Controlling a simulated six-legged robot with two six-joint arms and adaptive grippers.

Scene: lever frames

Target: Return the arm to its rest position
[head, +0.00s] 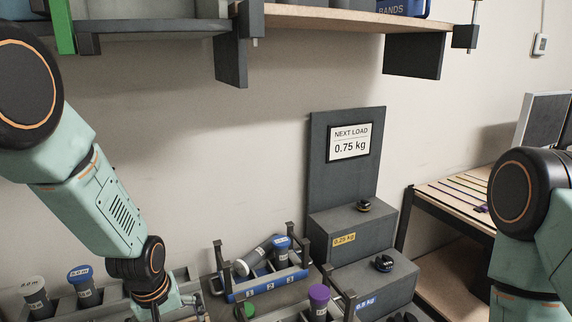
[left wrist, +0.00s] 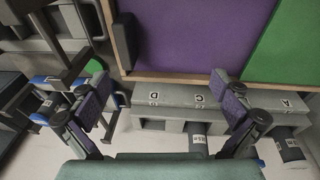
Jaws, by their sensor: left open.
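My left arm (head: 100,205) comes in from the left in the head view and hangs down to the bottom edge, where its gripper is cut off. In the left wrist view my left gripper (left wrist: 163,88) is open, with its two purple-padded fingers wide apart and nothing between them. Beyond the fingers is a grey rack (left wrist: 170,98) with lettered slots, with a purple panel (left wrist: 190,35) and a green panel (left wrist: 290,55) beside it. My right arm (head: 530,215) shows at the right edge of the head view; its gripper is out of frame.
A blue-fronted rack (head: 265,285) with tilted capped cylinders stands right of my left arm. Grey stepped blocks (head: 350,233) hold dark knobs beneath a "NEXT LOAD 0.75 kg" sign (head: 349,142). A shelf (head: 350,22) overhangs above. A slatted bench (head: 455,195) stands right.

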